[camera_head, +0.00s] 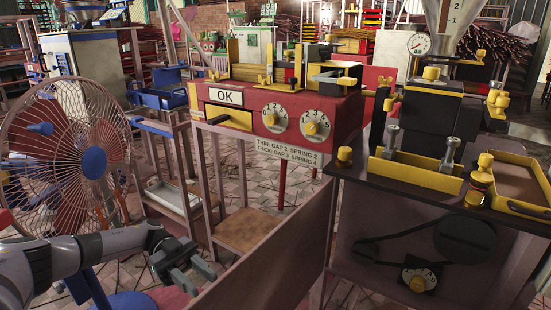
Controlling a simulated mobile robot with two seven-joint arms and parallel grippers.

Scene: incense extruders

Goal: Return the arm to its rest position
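My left arm (70,252) comes in from the lower left, grey and held nearly level. My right arm and gripper are not in view.
A wire-caged fan (62,150) stands close behind my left arm. A red box (285,112) with two dials and an "OK" plate stands mid-picture. A brown panel (270,262) rises right of the gripper. A dark extruder bench (405,195) fills the right.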

